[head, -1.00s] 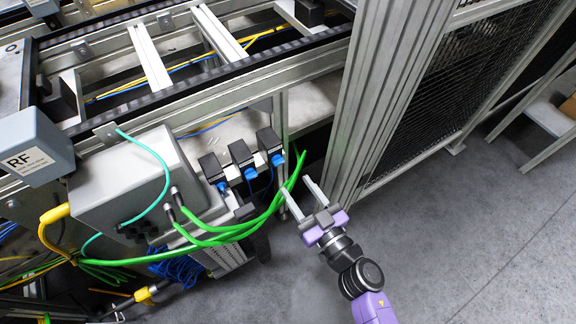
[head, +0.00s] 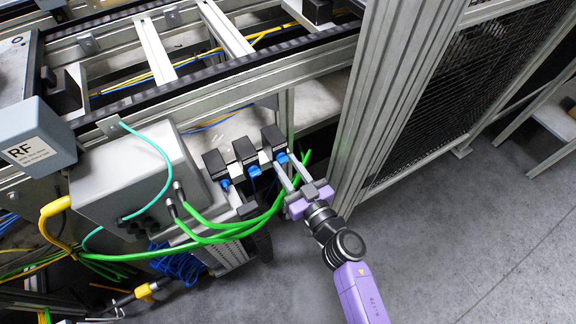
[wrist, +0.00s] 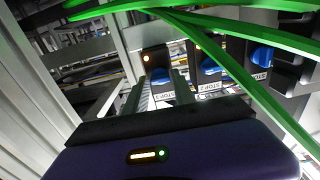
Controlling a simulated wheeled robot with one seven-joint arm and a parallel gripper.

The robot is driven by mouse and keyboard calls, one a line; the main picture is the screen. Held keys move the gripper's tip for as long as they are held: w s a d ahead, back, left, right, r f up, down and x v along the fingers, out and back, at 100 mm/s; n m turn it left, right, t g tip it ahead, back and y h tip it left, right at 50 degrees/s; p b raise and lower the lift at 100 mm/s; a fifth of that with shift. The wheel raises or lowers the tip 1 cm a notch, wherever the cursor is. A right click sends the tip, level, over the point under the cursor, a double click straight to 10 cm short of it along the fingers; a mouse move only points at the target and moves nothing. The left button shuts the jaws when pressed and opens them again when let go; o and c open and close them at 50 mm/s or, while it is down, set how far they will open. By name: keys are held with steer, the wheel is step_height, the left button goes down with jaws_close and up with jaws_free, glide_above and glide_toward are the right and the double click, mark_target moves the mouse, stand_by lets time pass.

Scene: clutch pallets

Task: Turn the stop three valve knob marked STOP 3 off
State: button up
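The STOP 3 knob is blue (wrist: 160,76) and sits on a dark block, above a white label in the wrist view. In the head view it is the rightmost of three blue knobs (head: 281,157). My gripper (head: 288,167) is open, its two fingers pointing at this knob. In the wrist view the fingers (wrist: 163,90) stand apart, with the knob showing between them. I cannot tell whether they touch it. The STOP 2 knob (wrist: 208,66) and STOP 1 knob (wrist: 262,56) are to its right there.
Green cables (head: 215,238) run just left of my gripper and cross the top of the wrist view. A grey box (head: 135,185) stands left of the valves. A metal frame post (head: 385,100) rises close on the right. The floor (head: 440,250) is clear.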

jaws_close()
steer(key=shift+n, duration=0.4)
steer(key=n+p, duration=0.1)
steer(key=n, duration=0.2)
steer(key=shift+d, duration=0.1)
steer(key=n, duration=0.3)
steer(key=shift+n, duration=0.3)
steer(key=n+b, duration=0.1)
steer(key=n, duration=0.9)
steer(key=shift+n, duration=0.4)
